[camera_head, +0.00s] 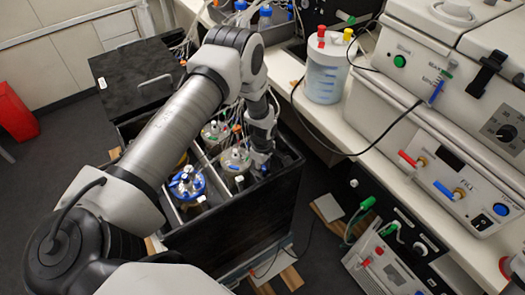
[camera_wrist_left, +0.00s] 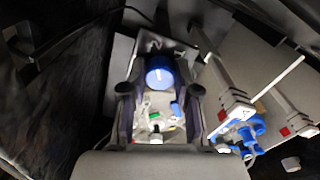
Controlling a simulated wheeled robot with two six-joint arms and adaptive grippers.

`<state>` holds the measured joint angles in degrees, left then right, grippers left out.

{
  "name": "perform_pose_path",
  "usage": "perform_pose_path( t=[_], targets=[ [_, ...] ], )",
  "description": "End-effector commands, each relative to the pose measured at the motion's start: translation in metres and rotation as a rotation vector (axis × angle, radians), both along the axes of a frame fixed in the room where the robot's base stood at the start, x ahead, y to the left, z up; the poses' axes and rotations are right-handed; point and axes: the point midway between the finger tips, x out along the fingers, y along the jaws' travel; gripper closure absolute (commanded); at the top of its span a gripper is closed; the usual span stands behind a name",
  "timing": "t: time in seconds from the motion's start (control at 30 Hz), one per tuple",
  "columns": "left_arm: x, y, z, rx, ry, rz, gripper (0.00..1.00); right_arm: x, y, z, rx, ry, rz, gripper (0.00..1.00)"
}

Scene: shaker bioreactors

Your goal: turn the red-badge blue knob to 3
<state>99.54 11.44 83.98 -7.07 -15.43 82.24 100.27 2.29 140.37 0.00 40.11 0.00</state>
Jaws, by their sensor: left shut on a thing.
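The blue knob (camera_wrist_left: 159,74) sits between the two fingers of my left gripper (camera_wrist_left: 159,88) in the left wrist view, and the jaws are shut on it. Its round top shows a short pale mark; I cannot read a number or scale around it. A red badge beside it cannot be made out clearly. In the head view my left gripper (camera_head: 262,156) points down at the inside right end of the black open-topped box (camera_head: 240,215), and its fingers largely hide the knob. My right gripper is not in view.
Glass vessels with a blue-capped lid (camera_head: 187,183) and a green-tagged lid (camera_head: 236,160) stand in the box close to my left gripper. A bench with grey instruments (camera_head: 455,150) and a clear jar (camera_head: 326,72) is on the right. Cables hang beside the box.

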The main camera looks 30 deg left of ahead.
Motion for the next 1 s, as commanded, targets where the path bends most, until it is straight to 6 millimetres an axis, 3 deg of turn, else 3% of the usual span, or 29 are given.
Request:
perform_pose_path(
  t=[0.4,1.0],
  targets=[
    [-0.002,0.0,0.001,0.001,0.006,0.392,1.0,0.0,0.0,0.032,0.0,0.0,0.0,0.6],
    [-0.002,0.0,-0.001,0.001,0.005,0.897,1.0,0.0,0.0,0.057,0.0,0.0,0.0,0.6]
  ],
)
